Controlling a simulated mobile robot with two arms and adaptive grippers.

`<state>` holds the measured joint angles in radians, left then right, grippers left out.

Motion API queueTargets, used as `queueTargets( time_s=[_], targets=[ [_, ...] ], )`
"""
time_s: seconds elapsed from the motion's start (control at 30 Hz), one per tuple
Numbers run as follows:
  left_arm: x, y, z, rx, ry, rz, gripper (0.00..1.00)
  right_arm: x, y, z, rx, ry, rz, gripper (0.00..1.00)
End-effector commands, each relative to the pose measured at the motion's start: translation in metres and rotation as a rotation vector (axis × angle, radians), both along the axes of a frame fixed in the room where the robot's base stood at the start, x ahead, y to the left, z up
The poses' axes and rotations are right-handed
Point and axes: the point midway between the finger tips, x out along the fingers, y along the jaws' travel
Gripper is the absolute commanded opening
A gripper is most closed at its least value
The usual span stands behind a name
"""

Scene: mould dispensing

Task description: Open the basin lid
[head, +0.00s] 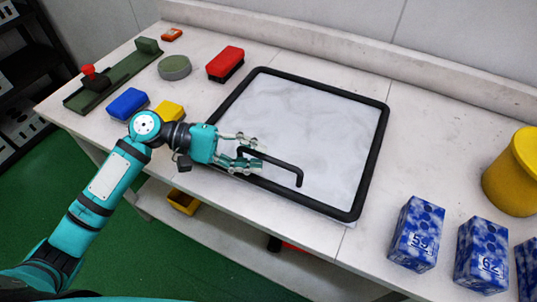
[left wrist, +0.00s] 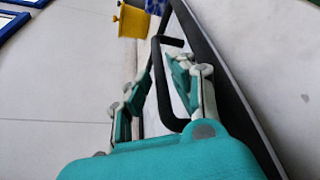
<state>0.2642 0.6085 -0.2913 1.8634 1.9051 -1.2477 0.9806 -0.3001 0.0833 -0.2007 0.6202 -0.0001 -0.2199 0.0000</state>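The basin lid (head: 330,120) is a pale marbled panel with a thick black rim, lying flat on the table in the head view. Its black bar handle (head: 285,165) stands near the front edge. My left gripper (head: 257,156) reaches in from the left at the handle's left end and partly hides it. In the left wrist view the handle (left wrist: 157,75) runs between the two fingers (left wrist: 160,78), which are spread with gaps beside it. The basin under the lid is hidden. My right gripper is not in view.
Blue (head: 128,103), yellow (head: 169,110) and red (head: 225,63) blocks and a round grey-green piece (head: 174,67) lie left of the lid. Blue-white numbered blocks (head: 416,234) and a yellow bucket (head: 513,172) stand right. A low ledge (head: 330,40) runs behind.

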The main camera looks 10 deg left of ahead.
Motion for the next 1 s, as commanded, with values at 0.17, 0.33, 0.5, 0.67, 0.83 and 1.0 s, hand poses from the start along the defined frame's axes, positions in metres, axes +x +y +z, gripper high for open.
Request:
queueTargets(
  time_s=[0.17, 0.33, 0.5, 0.67, 0.83, 1.0],
  targets=[
    [0.0, -0.024, -0.004, -0.001, -0.001, -0.001, 0.23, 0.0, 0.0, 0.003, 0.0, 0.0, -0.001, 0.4],
    [0.0, -0.033, -0.007, 0.0, -0.001, 0.0, 0.23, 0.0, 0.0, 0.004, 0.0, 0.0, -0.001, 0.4],
    [0.0, -0.033, -0.007, 0.001, -0.001, 0.001, 0.23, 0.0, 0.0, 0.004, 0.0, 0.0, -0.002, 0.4],
    [0.0, -0.033, -0.007, 0.0, -0.001, 0.0, 0.14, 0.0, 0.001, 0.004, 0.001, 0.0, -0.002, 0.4],
    [0.0, -0.033, -0.007, 0.0, -0.001, 0.0, 0.0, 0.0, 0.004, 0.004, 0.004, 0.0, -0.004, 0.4],
    [0.0, -0.033, -0.007, 0.0, -0.001, 0.0, 0.0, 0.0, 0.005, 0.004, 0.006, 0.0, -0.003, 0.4]
  ],
)
